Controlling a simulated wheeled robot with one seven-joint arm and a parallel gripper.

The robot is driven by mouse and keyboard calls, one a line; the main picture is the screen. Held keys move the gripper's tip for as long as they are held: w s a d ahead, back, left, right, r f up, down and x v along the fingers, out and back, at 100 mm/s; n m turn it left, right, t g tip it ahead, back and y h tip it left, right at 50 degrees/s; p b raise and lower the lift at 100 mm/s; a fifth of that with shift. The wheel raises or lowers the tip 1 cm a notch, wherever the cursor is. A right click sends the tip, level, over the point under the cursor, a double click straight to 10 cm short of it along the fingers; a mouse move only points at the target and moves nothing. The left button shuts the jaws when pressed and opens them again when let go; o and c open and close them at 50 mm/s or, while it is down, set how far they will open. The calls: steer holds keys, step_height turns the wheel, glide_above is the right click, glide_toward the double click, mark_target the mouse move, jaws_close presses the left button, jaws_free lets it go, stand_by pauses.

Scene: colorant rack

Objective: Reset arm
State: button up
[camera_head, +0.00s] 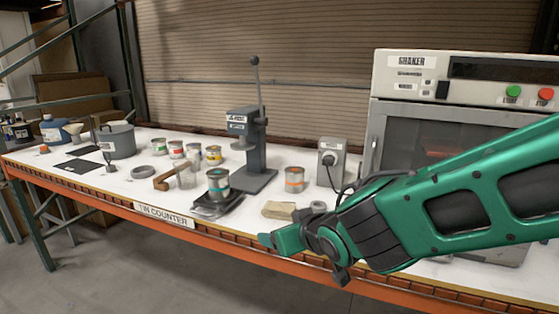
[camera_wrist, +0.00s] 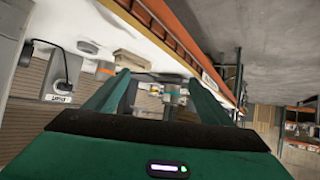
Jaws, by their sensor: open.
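My green gripper (camera_head: 275,240) is at the front edge of the counter, in front of the folded tan cloth, at the end of my arm that reaches in from the right. In the wrist view my gripper (camera_wrist: 160,88) shows two separated fingers with nothing held between them. The white counter (camera_head: 120,176) carries the tins and tools. A tin with an orange band (camera_head: 294,179) stands beyond my gripper. Another tin (camera_head: 218,184) stands on a dark tray (camera_head: 215,207) to its left.
A shaker cabinet (camera_head: 410,130) stands at the right behind my arm. A lever press (camera_head: 255,150) stands mid-counter. Several tins, a grey pot (camera_head: 117,140) and a wooden-handled tool (camera_head: 168,179) are further left. A folded tan cloth (camera_head: 279,210) lies near the edge. The floor in front is clear.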

steer(key=s+d+f+m+g+h, duration=0.1)
steer(key=s+d+m+g+h, duration=0.15)
steer(key=d, duration=0.75)
steer(key=s+d+f+m+g+h, duration=0.1)
steer(key=s+d+f+m+h, duration=0.15)
steer(key=d, duration=0.85)
steer(key=s+d+m+g+h, duration=0.1)
steer(key=s+d+m+g, duration=0.15)
steer(key=d, duration=0.75)
steer(key=s+d+m+g, duration=0.2)
steer(key=s+d, duration=0.2)
steer(key=s, duration=0.6)
steer(key=s+d+f+m+g+y, duration=0.1)
steer(key=s+d, duration=0.3)
steer(key=s, duration=0.5)
steer(key=shift+s+d+m+g+y, duration=0.2)
steer(key=shift+s+m+g+y, duration=0.15)
steer(key=shift+m+g, duration=0.4)
steer(key=shift+w+f, duration=0.3)
steer(key=shift+w, duration=0.3)
steer(key=shift+c, duration=0.3)
